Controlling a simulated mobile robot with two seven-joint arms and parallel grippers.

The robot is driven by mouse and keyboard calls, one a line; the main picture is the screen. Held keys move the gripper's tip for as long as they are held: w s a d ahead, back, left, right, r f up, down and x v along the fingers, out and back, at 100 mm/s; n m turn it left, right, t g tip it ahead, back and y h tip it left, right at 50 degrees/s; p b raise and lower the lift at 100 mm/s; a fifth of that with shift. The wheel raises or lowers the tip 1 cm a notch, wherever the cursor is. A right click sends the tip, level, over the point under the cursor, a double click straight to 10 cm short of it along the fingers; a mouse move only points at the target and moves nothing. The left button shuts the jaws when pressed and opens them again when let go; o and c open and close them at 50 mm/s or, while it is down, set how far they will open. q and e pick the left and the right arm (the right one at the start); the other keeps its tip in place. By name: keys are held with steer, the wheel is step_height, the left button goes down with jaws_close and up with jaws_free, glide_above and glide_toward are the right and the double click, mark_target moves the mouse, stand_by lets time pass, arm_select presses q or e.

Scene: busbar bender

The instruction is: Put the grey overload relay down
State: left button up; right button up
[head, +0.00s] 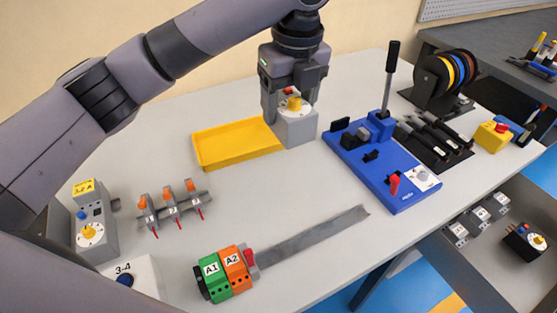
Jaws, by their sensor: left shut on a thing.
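The grey overload relay (297,128) is at the back middle of the table, with a yellow dial and a red button on its face. My left gripper (293,98) points down and is shut on it, with a finger on each side. The relay is upright, right of the yellow tray (222,158) and close to its right end. I cannot tell whether its underside touches the table. My right gripper is not in view.
A blue busbar bender (378,170) with an upright black lever stands to the right. A metal strip (310,238) and green and orange terminal blocks (225,272) lie in front. Another grey relay (93,225) stands at the left. The table middle is clear.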

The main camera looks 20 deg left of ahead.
arm_select(q)
step_height(320, 180, down, 20)
steer(key=shift+r+b, duration=0.1)
steer(key=shift+b, duration=0.6)
steer(key=o, duration=1.2)
steer(key=shift+o, duration=0.2)
step_height(320, 180, up, 12)
steer(key=s+d, duration=0.1)
steer(key=shift+s, duration=0.1)
